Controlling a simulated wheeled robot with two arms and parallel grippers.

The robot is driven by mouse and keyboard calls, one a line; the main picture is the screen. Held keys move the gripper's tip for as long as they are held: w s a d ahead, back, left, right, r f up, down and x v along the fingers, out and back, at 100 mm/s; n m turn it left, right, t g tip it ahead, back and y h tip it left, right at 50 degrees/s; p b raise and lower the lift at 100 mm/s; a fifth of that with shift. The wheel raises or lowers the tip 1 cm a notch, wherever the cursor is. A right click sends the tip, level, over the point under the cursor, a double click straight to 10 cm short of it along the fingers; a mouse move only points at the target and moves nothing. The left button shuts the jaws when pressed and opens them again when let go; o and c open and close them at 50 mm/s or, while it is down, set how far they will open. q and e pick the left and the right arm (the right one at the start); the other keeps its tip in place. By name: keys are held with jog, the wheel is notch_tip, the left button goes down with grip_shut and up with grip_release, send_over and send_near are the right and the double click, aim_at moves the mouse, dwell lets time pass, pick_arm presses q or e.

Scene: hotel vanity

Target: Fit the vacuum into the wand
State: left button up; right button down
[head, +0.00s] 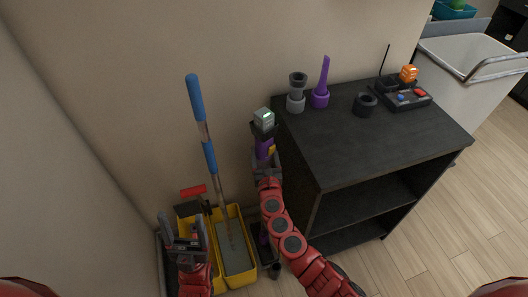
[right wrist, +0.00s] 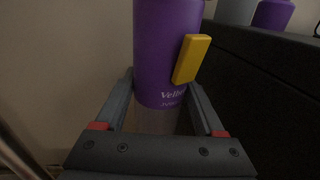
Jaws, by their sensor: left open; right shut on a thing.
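The purple vacuum (head: 264,148) is upright in my right gripper (head: 266,165), beside the left end of the dark cabinet. Its top is a grey block with a small green light. In the right wrist view the vacuum (right wrist: 167,45) stands between the two fingers, with a yellow piece on its side and a paler lower part. A dark upright piece (head: 263,238) with a purple patch stands low beside the yellow bucket, partly hidden by my right arm; I cannot tell if it is the wand. My left gripper (head: 184,226) is open and empty, low at the left near the bucket.
A yellow bucket (head: 247,270) holds a blue-handled mop (head: 196,100) leaning at the wall. On the cabinet (head: 345,145) stand a grey nozzle (head: 296,95), a purple nozzle (head: 321,90), a black ring (head: 365,104) and a dark tray (head: 408,99). The cabinet's front top is clear.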

aim_at(264, 164)
jog(key=shift+f+b, duration=0.3)
jog(key=shift+b, duration=0.05)
jog(key=shift+f+b, duration=0.35)
jog(key=shift+f, duration=0.05)
jog(key=shift+f+b, duration=1.15)
jog(key=shift+f, duration=0.1)
dwell(0.9)
jog(key=shift+f+b, duration=0.6)
jog(key=shift+f, duration=0.05)
jog(key=shift+s+f+b, duration=0.2)
jog(key=shift+f+b, duration=0.15)
jog(key=shift+f, duration=0.2)
dwell(0.5)
jog(key=shift+c, duration=1.8)
grip_release()
jog(key=o, duration=0.4)
jog(key=shift+w+f, duration=0.1)
jog(key=shift+w, duration=0.1)
jog(key=shift+c, duration=0.2)
jog(key=shift+s, duration=0.1)
jog(key=shift+s+r, duration=0.1)
jog(key=shift+r, duration=0.1)
